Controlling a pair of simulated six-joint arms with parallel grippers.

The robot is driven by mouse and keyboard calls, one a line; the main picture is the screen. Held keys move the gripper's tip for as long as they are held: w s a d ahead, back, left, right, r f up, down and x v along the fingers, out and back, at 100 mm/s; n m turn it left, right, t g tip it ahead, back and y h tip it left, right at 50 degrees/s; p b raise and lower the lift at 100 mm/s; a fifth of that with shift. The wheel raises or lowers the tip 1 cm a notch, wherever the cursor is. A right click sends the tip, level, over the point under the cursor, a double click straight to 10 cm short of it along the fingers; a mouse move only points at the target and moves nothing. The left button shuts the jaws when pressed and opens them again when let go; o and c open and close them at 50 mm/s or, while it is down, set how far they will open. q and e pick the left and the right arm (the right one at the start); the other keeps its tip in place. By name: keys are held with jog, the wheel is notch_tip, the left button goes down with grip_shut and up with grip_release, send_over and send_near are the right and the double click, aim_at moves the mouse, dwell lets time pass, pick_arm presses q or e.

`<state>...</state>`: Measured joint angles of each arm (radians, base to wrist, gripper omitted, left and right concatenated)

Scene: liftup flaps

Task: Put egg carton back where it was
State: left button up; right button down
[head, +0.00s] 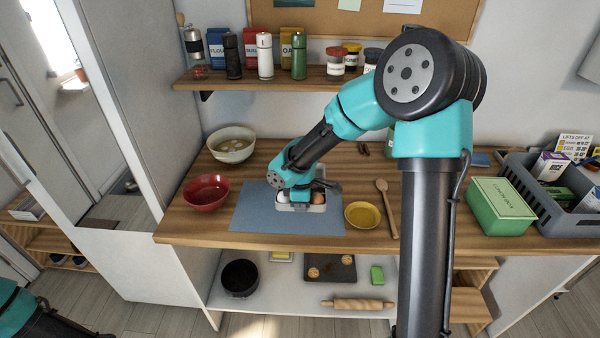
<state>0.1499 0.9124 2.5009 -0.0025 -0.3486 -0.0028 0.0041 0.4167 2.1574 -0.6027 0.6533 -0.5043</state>
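A pale egg carton (316,208) with a few eggs showing sits on or just above the blue mat (262,212) in the middle of the wooden counter. My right gripper (303,194) reaches down over the carton from above. The wrist hides its fingertips and part of the carton, so I cannot tell whether it holds the carton. Only a piece of my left arm shows in the bottom left corner. The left gripper is out of view.
A red bowl (206,190) and a cream bowl (232,146) stand left of the mat. A yellow dish (362,215) and wooden spoon (386,205) lie right. A green box (500,207) and grey crate (547,207) fill the right end. A spice shelf (270,80) hangs behind.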

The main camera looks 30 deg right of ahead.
jog(key=w+d, duration=0.2)
jog(key=w, duration=0.2)
jog(key=w+d+f, duration=0.1)
jog(key=w+d, duration=0.2)
jog(key=w, duration=0.1)
jog(key=w+d, duration=0.3)
jog(key=w, duration=0.2)
jog(key=shift+w+f, duration=0.1)
jog(key=shift+f, duration=0.1)
jog(key=shift+w+d, duration=0.15)
jog(key=shift+w, duration=0.1)
jog(key=shift+f, duration=1.8)
jog(key=shift+f, duration=0.15)
jog(key=c, duration=1.8)
grip_release()
jog(key=o, duration=0.5)
jog(key=shift+c, duration=0.2)
